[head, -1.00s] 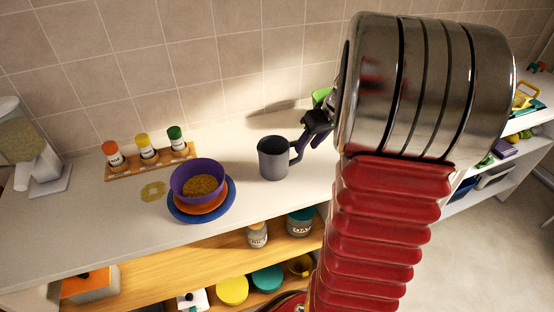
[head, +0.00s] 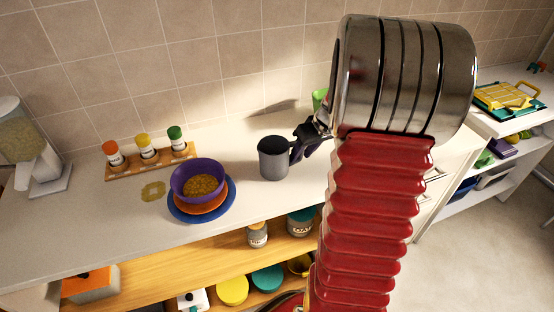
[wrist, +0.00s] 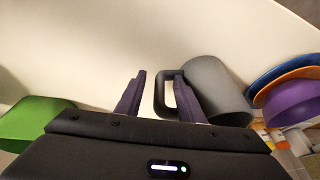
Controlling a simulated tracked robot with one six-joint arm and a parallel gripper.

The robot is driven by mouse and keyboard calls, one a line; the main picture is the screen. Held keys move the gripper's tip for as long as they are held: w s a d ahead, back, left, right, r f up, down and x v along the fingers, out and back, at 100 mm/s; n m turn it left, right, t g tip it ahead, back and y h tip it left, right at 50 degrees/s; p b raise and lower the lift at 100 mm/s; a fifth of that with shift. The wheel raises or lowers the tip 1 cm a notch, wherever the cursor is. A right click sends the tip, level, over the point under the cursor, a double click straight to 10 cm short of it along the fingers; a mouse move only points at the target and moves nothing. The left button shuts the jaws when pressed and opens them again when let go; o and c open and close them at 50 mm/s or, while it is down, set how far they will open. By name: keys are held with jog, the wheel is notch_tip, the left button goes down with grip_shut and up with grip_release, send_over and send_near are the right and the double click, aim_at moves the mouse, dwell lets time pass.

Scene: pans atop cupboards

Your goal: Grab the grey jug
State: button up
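The grey jug (head: 272,160) stands upright on the white counter, right of the stacked bowls, its handle toward my gripper (head: 302,145). In the wrist view the jug (wrist: 218,88) lies just right of my gripper (wrist: 160,76). My gripper is open, with a clear gap between its two dark fingers. The outer bar of the handle (wrist: 158,95) shows between the fingers, nearer the right one. The right finger overlaps the handle's opening and the jug's side. I cannot tell whether it touches.
Purple bowl (head: 196,176) with grain sits on an orange dish and blue plate, left of the jug. A spice rack (head: 150,163) stands behind. A green container (wrist: 35,118) is on the gripper's other side. A tiled wall backs the counter.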

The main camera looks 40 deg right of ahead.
jog(key=shift+c, duration=0.5)
grip_shut()
dwell(0.5)
